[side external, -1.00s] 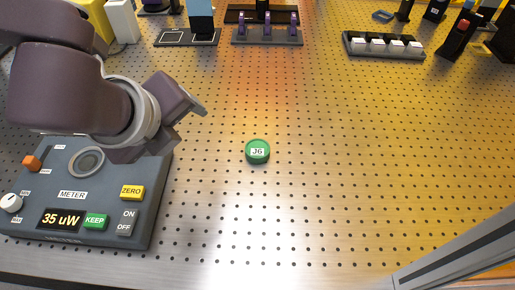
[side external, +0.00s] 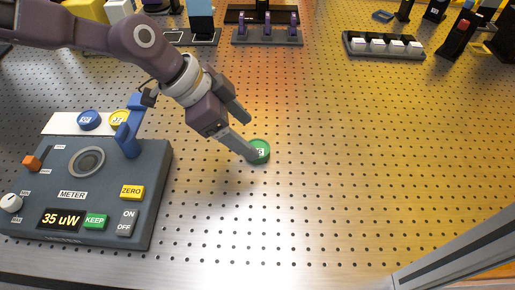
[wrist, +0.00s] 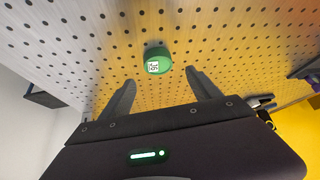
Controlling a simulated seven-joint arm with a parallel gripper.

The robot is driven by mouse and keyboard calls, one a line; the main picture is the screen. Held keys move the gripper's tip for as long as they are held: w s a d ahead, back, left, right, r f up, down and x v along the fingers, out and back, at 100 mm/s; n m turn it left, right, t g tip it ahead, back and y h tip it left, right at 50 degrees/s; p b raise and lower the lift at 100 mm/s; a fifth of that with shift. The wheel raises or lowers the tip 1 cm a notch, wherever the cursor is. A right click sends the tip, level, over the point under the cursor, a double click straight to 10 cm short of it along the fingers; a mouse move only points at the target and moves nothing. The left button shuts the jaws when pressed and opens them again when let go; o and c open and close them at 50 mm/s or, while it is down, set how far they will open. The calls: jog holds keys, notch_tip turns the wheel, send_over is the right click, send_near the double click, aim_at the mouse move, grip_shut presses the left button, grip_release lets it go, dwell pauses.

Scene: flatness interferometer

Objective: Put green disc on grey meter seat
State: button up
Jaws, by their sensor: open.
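The green disc (side external: 261,150) lies on the perforated metal table, right of the meter box, with a white label on top. It also shows in the wrist view (wrist: 158,60), ahead of the fingertips and roughly between their lines. My gripper (side external: 248,137) is open and empty; one finger overlaps the disc's left edge in the side view, and I cannot tell if they touch. The grey meter (side external: 150,190) stands at the lower left, with a round ringed grey seat (side external: 86,162) on its top. The seat is empty.
A blue disc (side external: 88,120) and a yellow disc (side external: 118,118) lie on a white sheet behind the meter. A blue upright post (side external: 130,138) stands at the meter's back right corner. A metal rail (side external: 460,248) is at lower right. The table's middle right is clear.

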aim_at(253, 144)
jog(key=x, duration=0.4)
jog(key=shift+a+f, duration=0.1)
jog(key=shift+f, duration=0.45)
grip_shut()
notch_tip(253, 144, up, 10)
jog(key=w+a+r+n+t+y, duration=0.1)
jog(key=w+a+n+t, duration=0.15)
jog(key=a, duration=0.65)
jog(key=w+a+r+n+t+y, duration=0.1)
jog(key=w+a+n, duration=0.3)
jog(key=a, duration=0.5)
jog(key=w+a+r+n+t+y, duration=0.1)
jog(key=w+a+n, duration=0.2)
jog(key=a, duration=0.7)
jog(key=s+a+r+n+y, duration=0.1)
jog(key=a+n+y, duration=0.15)
jog(key=a, duration=0.45)
jog(key=s+a+r+n+y, duration=0.1)
jog(key=a+n, duration=0.2)
jog(key=a, duration=0.5)
jog(key=s+f+n+y, duration=0.1)
jog(key=s+n+y, duration=0.1)
jog(key=s+n, duration=0.2)
jog(key=s, duration=0.3)
jog(key=shift+s+a+f+t, duration=0.3)
jog(key=shift+a+f+t, duration=0.05)
jog(key=shift+a, duration=0.05)
